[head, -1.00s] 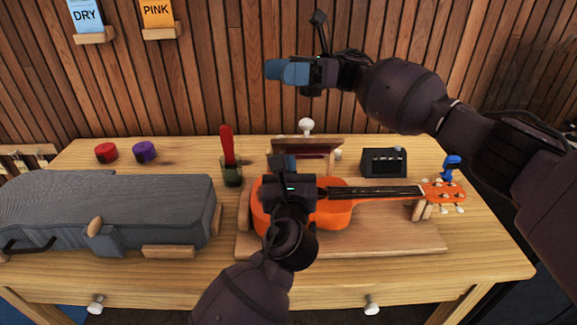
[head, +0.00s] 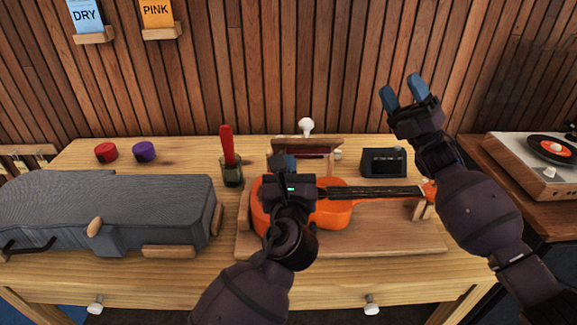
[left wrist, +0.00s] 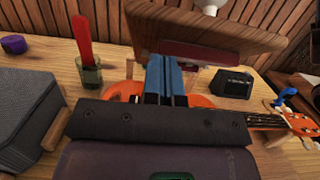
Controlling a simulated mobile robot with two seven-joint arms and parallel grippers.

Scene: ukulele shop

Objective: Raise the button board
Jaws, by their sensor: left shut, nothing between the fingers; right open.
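The board (head: 318,145) is a brown wooden panel behind the orange ukulele (head: 335,215), with a white knob (head: 306,126) above it. In the left wrist view the board (left wrist: 200,32) looks tilted, with a dark red strip (left wrist: 200,54) below it. My left gripper (head: 284,162) is over the ukulele body, in front of the board. Its blue fingers (left wrist: 165,75) are shut with nothing between them, near the board's lower edge; I cannot tell whether they touch it. My right gripper (head: 403,90) is open and empty, raised in front of the wall, right of the board.
A grey case (head: 110,205) fills the table's left side. A glass with a red-handled tool (head: 227,145) stands left of the board. A black box (head: 384,162) is to its right. Red (head: 106,152) and purple (head: 144,151) pots are at the back left. A record player (head: 535,165) stands at right.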

